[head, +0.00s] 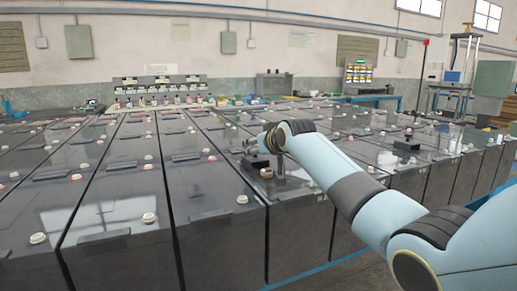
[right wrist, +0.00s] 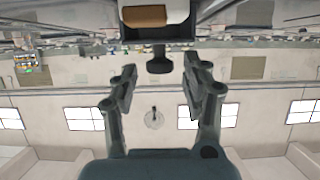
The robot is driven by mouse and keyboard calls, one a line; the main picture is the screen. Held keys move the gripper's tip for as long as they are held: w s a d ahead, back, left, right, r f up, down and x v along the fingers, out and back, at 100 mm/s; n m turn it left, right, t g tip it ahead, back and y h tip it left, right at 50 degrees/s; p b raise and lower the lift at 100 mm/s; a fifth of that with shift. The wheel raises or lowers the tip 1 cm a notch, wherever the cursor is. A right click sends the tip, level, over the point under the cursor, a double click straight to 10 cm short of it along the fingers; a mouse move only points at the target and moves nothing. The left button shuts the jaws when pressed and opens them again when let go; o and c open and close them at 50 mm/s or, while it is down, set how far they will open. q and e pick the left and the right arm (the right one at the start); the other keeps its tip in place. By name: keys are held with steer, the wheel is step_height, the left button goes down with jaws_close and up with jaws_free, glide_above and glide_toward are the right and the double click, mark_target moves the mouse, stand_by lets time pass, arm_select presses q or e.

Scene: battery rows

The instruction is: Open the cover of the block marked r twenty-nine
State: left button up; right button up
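Rows of dark battery blocks (head: 120,190) fill the head view, with small pale and red caps and dark raised strips on top. No marking r twenty-nine is readable. My right gripper (head: 252,150) is low over a block top right of centre, partly hidden by my wrist. In the right wrist view, upside down, the right gripper (right wrist: 158,92) has its two fingers apart with nothing held. A small dark housing with a brown and white top (right wrist: 155,16) and a black knob (right wrist: 159,63) shows beyond the fingertips. Its brown part (head: 266,173) also shows in the head view. My left gripper is not visible.
Another small dark fitting (head: 406,145) stands on blocks to the right. A back shelf holds several bottles (head: 160,98). A lit panel (head: 358,72) stands by the far wall. The floor shows at lower right. Space above the left blocks is clear.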

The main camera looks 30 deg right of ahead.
steer(key=shift+s, duration=0.1)
steer(key=v, duration=1.1)
steer(key=shift+s+r, duration=0.15)
steer(key=shift+s, duration=0.25)
steer(key=shift+c, duration=0.3)
